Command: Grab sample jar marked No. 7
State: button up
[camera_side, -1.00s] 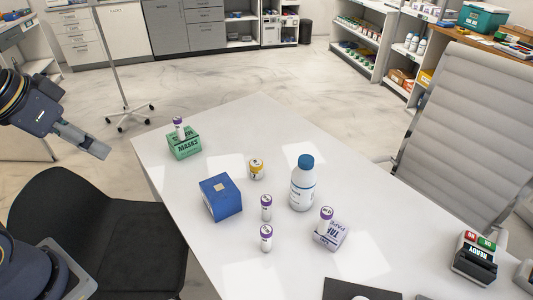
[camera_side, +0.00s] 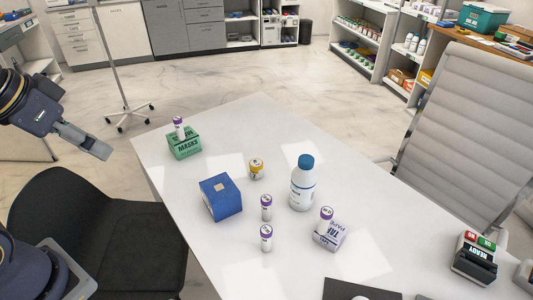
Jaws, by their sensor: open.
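A small jar with a yellow lid (camera_side: 256,168) stands on the white table behind the blue box; its side carries a dark mark that looks like a 7. Several small vials with purple lids are also in view. Two stand on the table, a nearer vial (camera_side: 266,238) and a farther vial (camera_side: 266,207). One vial (camera_side: 179,127) is on the green masks box, and another (camera_side: 326,214) is on the white box. Their label numbers are too small to read surely. My gripper (camera_side: 97,150) is at the left, off the table's edge and well away from the jar, open and empty.
A blue box (camera_side: 221,198), a green masks box (camera_side: 184,145), a white bottle with a blue cap (camera_side: 302,184) and a white printed box (camera_side: 330,236) stand around the jar. The table's far corner is clear.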

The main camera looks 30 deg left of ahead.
jog(key=w+r+t, duration=0.2)
jog(key=w+r, duration=0.3)
jog(key=g, duration=0.1)
send_over(254, 164)
jog(key=s+a, duration=0.1)
jog(key=s, duration=0.3)
notch_tip(254, 164, down, 15)
jog(key=w+f, duration=0.1)
jog(key=f, duration=0.5)
jog(key=f+g, duration=0.1)
jog(key=f, duration=0.6)
jog(key=w+d+f+m+g, duration=0.1)
jog(key=f, duration=0.6)
jog(key=shift+w+f, duration=0.25)
jog(key=shift+w, duration=0.1)
jog(key=shift+x, duration=3.1)
jog(key=shift+s+d, duration=0.15)
